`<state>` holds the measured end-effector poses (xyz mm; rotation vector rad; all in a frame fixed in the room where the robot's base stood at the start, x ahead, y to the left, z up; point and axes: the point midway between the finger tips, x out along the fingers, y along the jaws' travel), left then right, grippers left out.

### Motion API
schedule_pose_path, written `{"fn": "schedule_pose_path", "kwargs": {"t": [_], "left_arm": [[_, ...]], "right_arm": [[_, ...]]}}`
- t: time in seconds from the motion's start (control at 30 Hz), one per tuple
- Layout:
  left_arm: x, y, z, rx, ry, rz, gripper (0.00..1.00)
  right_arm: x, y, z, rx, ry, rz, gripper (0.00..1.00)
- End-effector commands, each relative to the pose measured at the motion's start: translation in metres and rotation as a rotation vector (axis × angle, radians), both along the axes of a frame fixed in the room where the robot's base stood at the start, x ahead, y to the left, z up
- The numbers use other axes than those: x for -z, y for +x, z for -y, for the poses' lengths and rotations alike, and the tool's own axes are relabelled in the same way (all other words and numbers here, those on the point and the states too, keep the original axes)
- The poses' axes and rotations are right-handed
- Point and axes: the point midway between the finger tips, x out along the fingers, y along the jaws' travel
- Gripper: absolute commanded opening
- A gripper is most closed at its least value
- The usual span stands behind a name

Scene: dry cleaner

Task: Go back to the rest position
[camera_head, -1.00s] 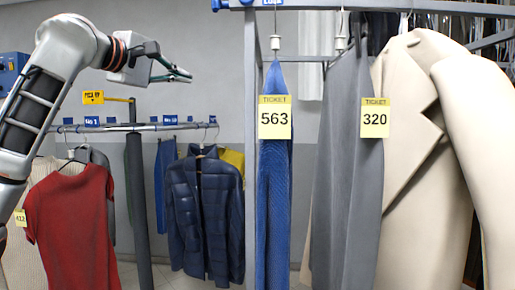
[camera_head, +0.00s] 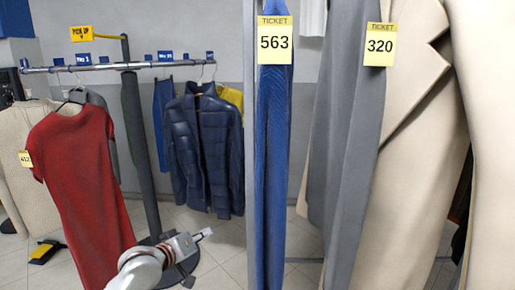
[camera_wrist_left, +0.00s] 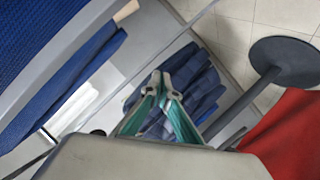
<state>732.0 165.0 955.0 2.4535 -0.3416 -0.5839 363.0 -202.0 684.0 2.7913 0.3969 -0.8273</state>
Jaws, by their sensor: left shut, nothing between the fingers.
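My left gripper (camera_head: 204,235) is low in the head view, in front of the floor and the foot of the pick-up rack. It is shut and empty. In the left wrist view its green-edged fingers (camera_wrist_left: 160,84) meet at the tips, with the dark blue puffer jacket (camera_wrist_left: 197,80) behind them. No garment touches the fingers. The right gripper does not show in either view.
A red dress (camera_head: 85,190) and the puffer jacket (camera_head: 203,150) hang on the pick-up rack (camera_head: 110,67). Close on the right hang a blue garment (camera_head: 272,150), a grey garment (camera_head: 345,140) and a beige coat (camera_head: 420,170). Tiled floor (camera_head: 225,262) shows between.

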Motion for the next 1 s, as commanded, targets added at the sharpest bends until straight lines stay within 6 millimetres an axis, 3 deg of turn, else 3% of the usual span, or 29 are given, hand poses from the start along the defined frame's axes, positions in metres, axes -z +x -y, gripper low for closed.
{"fn": "schedule_pose_path", "kwargs": {"t": [0.03,0.2,0.37,0.5,0.7,0.8,1.0], "left_arm": [[0.032,-0.02,0.0,0.006,0.034,-0.008,0.0],[0.112,-0.084,-0.006,0.03,0.184,0.0,0.0],[0.174,-0.155,-0.013,0.061,0.333,0.003,0.0],[0.218,-0.223,-0.02,0.099,0.47,0.002,0.0],[0.256,-0.313,-0.031,0.166,0.655,0.002,0.0],[0.264,-0.344,-0.035,0.192,0.72,0.003,0.0],[0.269,-0.368,-0.038,0.218,0.775,0.006,0.0]], "right_arm": [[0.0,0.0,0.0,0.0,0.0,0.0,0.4],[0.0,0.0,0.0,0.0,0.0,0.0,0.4],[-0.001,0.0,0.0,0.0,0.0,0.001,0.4],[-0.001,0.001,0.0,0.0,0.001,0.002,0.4],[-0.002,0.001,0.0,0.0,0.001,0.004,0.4],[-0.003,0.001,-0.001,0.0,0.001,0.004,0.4],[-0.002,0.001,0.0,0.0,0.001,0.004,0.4]]}}
